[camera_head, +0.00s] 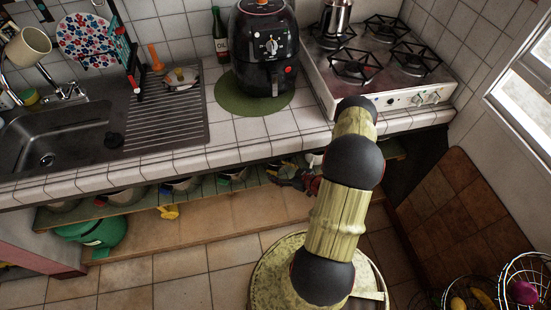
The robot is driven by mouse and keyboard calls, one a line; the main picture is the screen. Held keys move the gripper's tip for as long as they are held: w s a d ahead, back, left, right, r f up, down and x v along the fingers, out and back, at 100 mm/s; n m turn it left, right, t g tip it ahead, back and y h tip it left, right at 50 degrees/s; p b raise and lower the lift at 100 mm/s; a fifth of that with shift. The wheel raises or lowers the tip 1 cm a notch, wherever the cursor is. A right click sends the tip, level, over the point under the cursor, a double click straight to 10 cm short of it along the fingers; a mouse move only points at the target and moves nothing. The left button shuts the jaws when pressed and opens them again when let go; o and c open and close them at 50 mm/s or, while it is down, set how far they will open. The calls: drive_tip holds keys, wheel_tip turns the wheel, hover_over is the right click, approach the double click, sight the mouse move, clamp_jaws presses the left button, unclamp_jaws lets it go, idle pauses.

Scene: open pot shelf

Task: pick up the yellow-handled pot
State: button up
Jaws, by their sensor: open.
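A row of pots, mostly hidden by the counter, stands on the green open shelf (140,206) under it. A bright yellow handle-like piece (168,212) sticks out at the shelf's front edge, left of the middle. It seems to belong to the dark pot (180,186) just behind it, but I cannot be sure. My gripper (284,178) is dark and small in view, open, at the shelf's front edge under the counter. It is well to the right of the yellow piece. Another pot partly shows just behind my gripper, and I cannot tell whether they touch.
The tiled counter (240,148) overhangs the shelf. It bears a sink (60,135), a black air fryer (264,50) and a stove (380,65). Wire fruit baskets (525,275) are at lower right.

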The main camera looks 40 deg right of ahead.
sight(269, 168)
drive_tip(key=shift+b+x, duration=0.75)
drive_tip(key=shift+x, duration=2.4)
drive_tip(key=shift+c, duration=1)
drive_tip(key=shift+s+f, duration=0.1)
drive_tip(key=shift+f, duration=0.05)
drive_tip(key=c, duration=1.5)
clamp_jaws()
